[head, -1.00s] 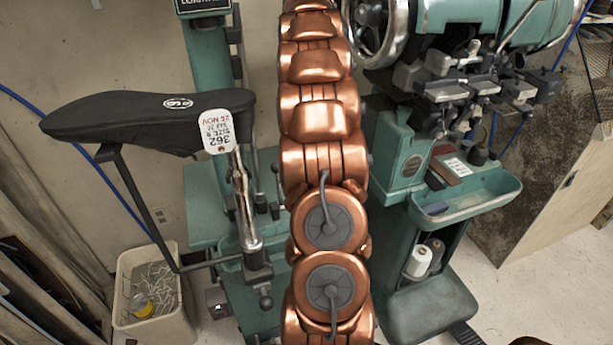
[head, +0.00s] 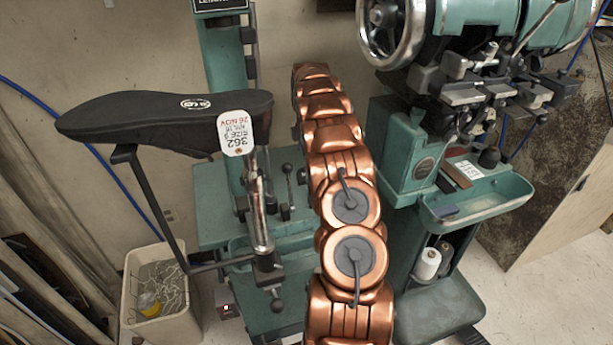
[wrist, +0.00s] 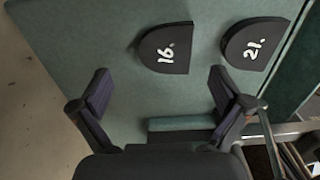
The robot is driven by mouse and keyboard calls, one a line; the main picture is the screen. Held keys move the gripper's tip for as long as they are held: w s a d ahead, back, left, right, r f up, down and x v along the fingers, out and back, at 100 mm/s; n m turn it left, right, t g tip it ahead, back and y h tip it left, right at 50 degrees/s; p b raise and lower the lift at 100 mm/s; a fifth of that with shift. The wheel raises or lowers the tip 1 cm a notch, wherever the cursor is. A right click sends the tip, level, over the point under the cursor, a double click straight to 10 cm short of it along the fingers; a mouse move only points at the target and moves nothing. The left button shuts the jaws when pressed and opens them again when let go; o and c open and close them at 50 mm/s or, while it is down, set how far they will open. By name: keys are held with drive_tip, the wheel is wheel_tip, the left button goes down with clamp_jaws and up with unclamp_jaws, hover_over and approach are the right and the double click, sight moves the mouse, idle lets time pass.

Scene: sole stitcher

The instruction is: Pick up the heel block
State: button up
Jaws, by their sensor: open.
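Two black D-shaped blocks lie flat on a green surface in the wrist view, either of which could be the heel block. One block is marked 16 (wrist: 165,50), the other block is marked 21 (wrist: 255,46). My gripper (wrist: 160,74) is open, with nothing between its fingers. Block 16 lies just beyond the fingertips, between their lines; block 21 lies beyond and to the right of the right finger. I cannot tell the height of the fingers above the surface. In the head view my copper arm hides the gripper, and neither block can be made out.
A black foot-shaped form (head: 150,118) with a paper tag (head: 235,133) overhangs at left. A white bin (head: 172,320) stands below it. The green stitching machine (head: 411,125), with a tray (head: 480,203), is at right. A raised green edge (wrist: 180,125) crosses near the gripper.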

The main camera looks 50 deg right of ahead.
sight(305, 173)
drive_tip(key=shift+s+a+f+p, duration=0.15)
drive_tip(key=shift+f+p, duration=0.1)
drive_tip(key=shift+f, duration=0.2)
drive_tip(key=shift+w+a+f+p, duration=0.1)
drive_tip(key=shift+f+p, duration=0.1)
drive_tip(key=shift+f, duration=0.2)
drive_tip(key=shift+a+f+p, duration=0.15)
drive_tip(key=shift+f+p, duration=0.45)
drive_tip(key=shift+f, duration=1.3)
drive_tip(key=c, duration=1.2)
drive_tip(key=shift+r+b, duration=0.9)
drive_tip(key=shift+r, duration=0.9)
drive_tip(key=s+b, duration=0.1)
drive_tip(key=s, duration=0.4)
drive_tip(key=s+r+b, duration=0.1)
drive_tip(key=s, duration=0.4)
drive_tip(key=s+b, duration=0.1)
drive_tip(key=s, duration=0.4)
drive_tip(key=shift+s+r+b, duration=0.2)
drive_tip(key=shift+s+b, duration=0.2)
drive_tip(key=shift+a, duration=0.1)
